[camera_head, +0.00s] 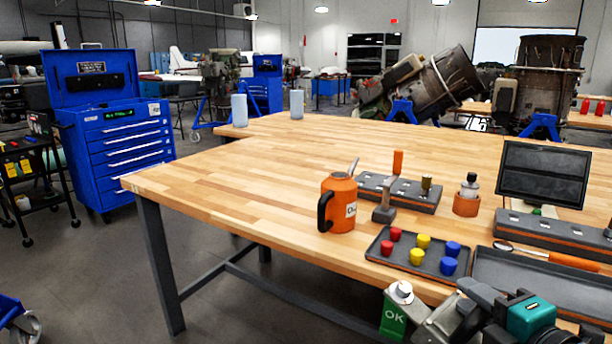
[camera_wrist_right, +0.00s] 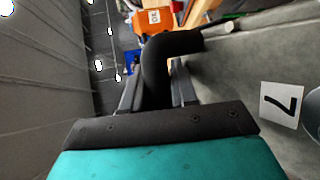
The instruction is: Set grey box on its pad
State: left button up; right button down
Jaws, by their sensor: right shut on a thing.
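My right gripper (camera_head: 462,312) is low at the right of the head view, by the table's front edge. In the right wrist view its fingers (camera_wrist_right: 160,95) are closed around a black curved handle (camera_wrist_right: 170,45). The handle seems to join a grey surface (camera_wrist_right: 235,85) with a white "7" label (camera_wrist_right: 281,105), which I take for the grey box. My left gripper is out of view.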

aim_at(450, 337)
jog(key=a+f+h, duration=0.1)
jog(key=s+a+f+m+h, duration=0.1)
jog(key=f, duration=0.1)
jog(key=s+a+f+m+h, duration=0.1)
jog(key=shift+s+a+f+t, duration=0.15)
jog(key=shift+a+f+t, duration=0.15)
jog(key=shift+a+f, duration=0.1)
jog(key=shift+s+a+f+m+h, duration=0.2)
jog(key=shift+s+a+f+h, duration=0.1)
jog(key=shift+a, duration=0.1)
jog(key=shift+s+a+f+m+h, duration=0.15)
jog(key=shift+s+a+m+h, duration=0.05)
jog(key=shift+a+h, duration=0.15)
